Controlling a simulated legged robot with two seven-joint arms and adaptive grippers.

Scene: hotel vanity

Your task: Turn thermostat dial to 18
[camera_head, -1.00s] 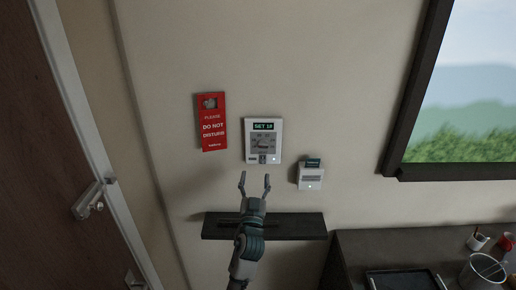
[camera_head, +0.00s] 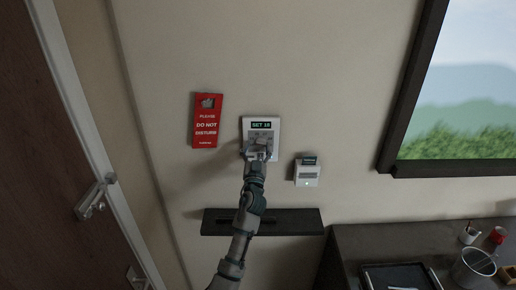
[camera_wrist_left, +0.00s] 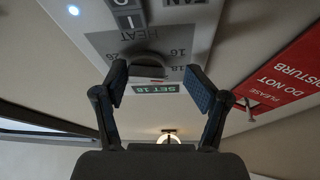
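The white thermostat (camera_head: 275,125) is on the wall, with a small dark display (camera_head: 261,125) that seems to read SET 18, though the digits are small. My left gripper (camera_head: 258,147) is in front of its lower half and covers the dial in the head view. In the left wrist view the thermostat (camera_wrist_left: 105,42) appears upside down. There the fingers of my left gripper (camera_wrist_left: 156,72) are spread on either side of the dark round dial (camera_wrist_left: 148,62), with gaps showing. I cannot tell whether they touch it. My right gripper is not in view.
A red do-not-disturb sign (camera_head: 206,121) hangs left of the thermostat. A small white card holder (camera_head: 307,173) is at its lower right. A dark shelf (camera_head: 290,221) sticks out below, under my left arm. The door handle (camera_head: 95,198) is far left.

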